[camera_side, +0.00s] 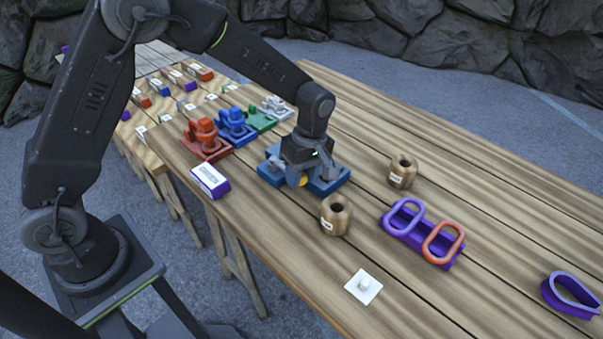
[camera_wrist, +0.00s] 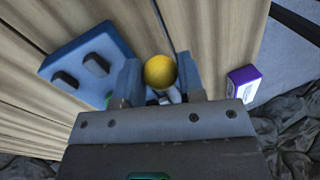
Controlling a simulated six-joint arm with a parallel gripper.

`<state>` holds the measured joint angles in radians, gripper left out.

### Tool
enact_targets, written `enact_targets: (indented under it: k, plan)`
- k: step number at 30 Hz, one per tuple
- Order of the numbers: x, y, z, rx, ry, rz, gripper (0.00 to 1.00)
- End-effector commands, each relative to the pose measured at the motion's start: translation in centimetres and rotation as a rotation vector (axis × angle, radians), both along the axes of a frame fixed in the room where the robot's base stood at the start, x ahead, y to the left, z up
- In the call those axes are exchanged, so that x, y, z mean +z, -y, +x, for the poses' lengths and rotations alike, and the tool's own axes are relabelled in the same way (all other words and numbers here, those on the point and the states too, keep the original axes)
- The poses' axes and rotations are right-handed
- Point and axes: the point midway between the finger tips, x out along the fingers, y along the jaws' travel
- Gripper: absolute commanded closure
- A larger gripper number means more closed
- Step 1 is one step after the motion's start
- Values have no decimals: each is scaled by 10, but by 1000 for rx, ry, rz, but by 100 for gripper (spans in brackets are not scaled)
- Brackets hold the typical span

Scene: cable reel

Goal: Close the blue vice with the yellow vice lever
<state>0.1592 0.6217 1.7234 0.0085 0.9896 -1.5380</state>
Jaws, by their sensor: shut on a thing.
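The blue vice (camera_side: 332,188) sits on the wooden table, partly hidden under my gripper in the side view. Its blue base, with dark raised blocks, also shows at the left of the wrist view (camera_wrist: 85,58). The yellow vice lever (camera_wrist: 160,72) shows its round end between my fingers in the wrist view. A small bit of its yellow shows low beside the vice in the side view (camera_side: 303,182). My gripper (camera_wrist: 160,80) points down over the vice and is shut on the yellow lever. The vice's jaw gap is hidden by my gripper.
Red (camera_side: 205,140), blue (camera_side: 236,126) and green (camera_side: 262,120) fixtures stand behind left. A purple-white box (camera_side: 210,181) lies left. Two wooden cylinders (camera_side: 336,215) (camera_side: 402,171) stand to the right. A purple holder with loops (camera_side: 420,238) is farther right.

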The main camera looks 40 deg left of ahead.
Motion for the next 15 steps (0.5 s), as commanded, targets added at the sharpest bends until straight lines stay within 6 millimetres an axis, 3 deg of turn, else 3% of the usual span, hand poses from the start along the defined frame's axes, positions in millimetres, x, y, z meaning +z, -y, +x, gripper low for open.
enact_targets:
  k: [9, 15]
  plan:
    - [0, 0, 0, 0, 1, 0, 100]
    - [1, 0, 0, -5, 1, 0, 100]
